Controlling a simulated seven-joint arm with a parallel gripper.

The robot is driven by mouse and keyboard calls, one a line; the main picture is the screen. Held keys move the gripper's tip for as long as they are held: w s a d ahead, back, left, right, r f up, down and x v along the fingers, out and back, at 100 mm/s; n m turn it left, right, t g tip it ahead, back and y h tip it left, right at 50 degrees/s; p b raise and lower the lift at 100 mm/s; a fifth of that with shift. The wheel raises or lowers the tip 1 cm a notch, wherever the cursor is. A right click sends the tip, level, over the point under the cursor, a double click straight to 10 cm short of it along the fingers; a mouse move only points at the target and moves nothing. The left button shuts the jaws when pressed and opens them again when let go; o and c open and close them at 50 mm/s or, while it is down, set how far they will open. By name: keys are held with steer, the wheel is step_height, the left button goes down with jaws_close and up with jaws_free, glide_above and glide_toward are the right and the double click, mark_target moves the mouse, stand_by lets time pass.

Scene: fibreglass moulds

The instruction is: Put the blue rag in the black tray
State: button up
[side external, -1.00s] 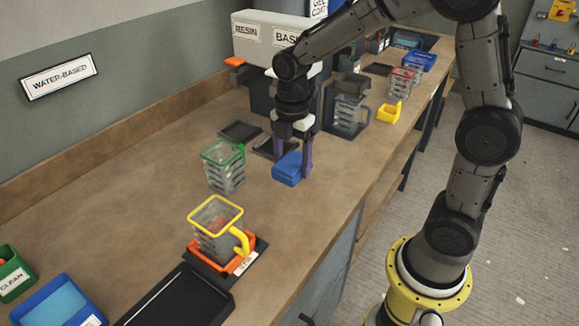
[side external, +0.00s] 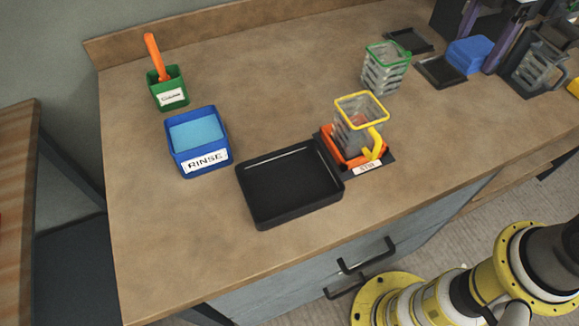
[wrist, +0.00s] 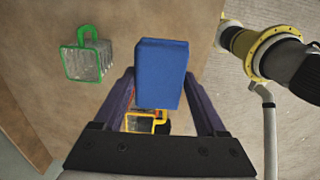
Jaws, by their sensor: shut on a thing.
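The blue rag (side external: 470,54) is a folded block at the upper right of the side view. My gripper (side external: 480,58) is shut on it, with one purple finger on each side. In the wrist view the rag (wrist: 161,73) fills the space between the fingers (wrist: 158,85). I cannot tell whether it touches the bench. The black tray (side external: 290,184) is empty and lies flat near the bench's front edge, well left of my gripper in the side view. The wrist view does not clearly show it.
A yellow-rimmed jug (side external: 358,120) on an orange scale (side external: 345,160) stands between the tray and the rag. A green-rimmed jug (side external: 385,70) stands behind. A blue rinse tub (side external: 197,143) and green container (side external: 168,90) are left. A small dark tray (side external: 441,73) lies beside the rag.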

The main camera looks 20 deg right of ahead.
steer(key=s+a+n, duration=0.4)
steer(key=s+a, duration=0.1)
steer(key=a, duration=0.8)
steer(key=s+a+n, duration=0.5)
steer(key=s+a, duration=0.1)
steer(key=a, duration=0.6)
glide_above(289, 187)
steer(key=f, duration=0.9)
steer(key=d+f, duration=0.1)
steer(key=f, duration=0.3)
steer(key=shift+s+f, duration=0.4)
steer(key=shift+w+a+f, duration=0.35)
steer(key=shift+a+f, duration=0.1)
steer(key=shift+f, duration=1.8)
